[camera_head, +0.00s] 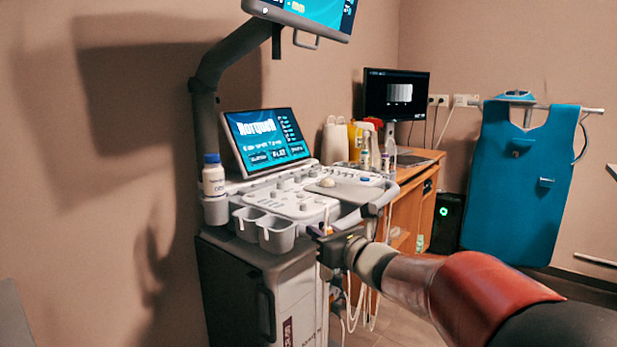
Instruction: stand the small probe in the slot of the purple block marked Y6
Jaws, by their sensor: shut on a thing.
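My gripper (321,234) is at the end of my arm, in front of the ultrasound machine's front edge and just right of its grey cups. It is shut on a thin, pale upright thing (326,215), which looks like the small probe. Only its upper part shows clearly above the jaws; the rest is small and partly hidden by the gripper. I cannot make out a purple block marked Y6 in this view.
The ultrasound machine (297,205) has two grey cups (276,234), a bottle (213,176) in a holder and a curved handle near my gripper. Cables (357,305) hang below. A wooden desk (411,200) holds bottles and a monitor (395,94). A blue apron (520,180) hangs right.

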